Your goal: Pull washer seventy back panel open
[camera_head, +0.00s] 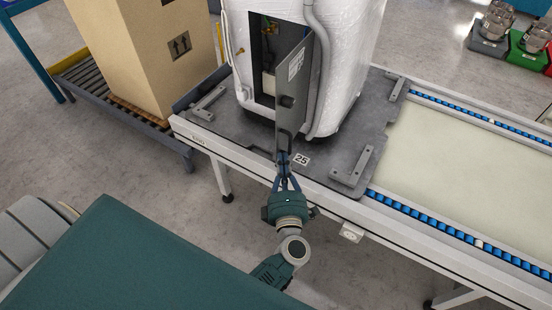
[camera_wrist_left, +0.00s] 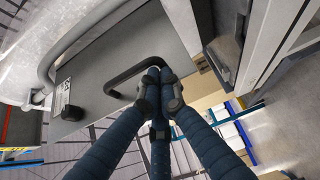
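The washer (camera_head: 350,60) is a white unit on a dark grey carrier plate. Its grey back panel (camera_head: 294,75) stands swung out from the opening (camera_head: 262,50), with brass-coloured and other parts visible inside. My left gripper (camera_head: 284,160) is at the panel's lower end. In the left wrist view the fingers of my left gripper (camera_wrist_left: 158,85) come together around one end of the black bar handle (camera_wrist_left: 122,76) on the grey panel (camera_wrist_left: 125,45). The fingers cover that end of the handle. My right gripper is in neither view.
The carrier plate (camera_head: 230,118) has corner brackets and a "25" tag (camera_head: 302,159). It sits on a conveyor with blue rollers (camera_head: 425,222). A cardboard box (camera_head: 140,50) stands on a roller rack at left. A grey hose (camera_head: 323,70) runs beside the panel.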

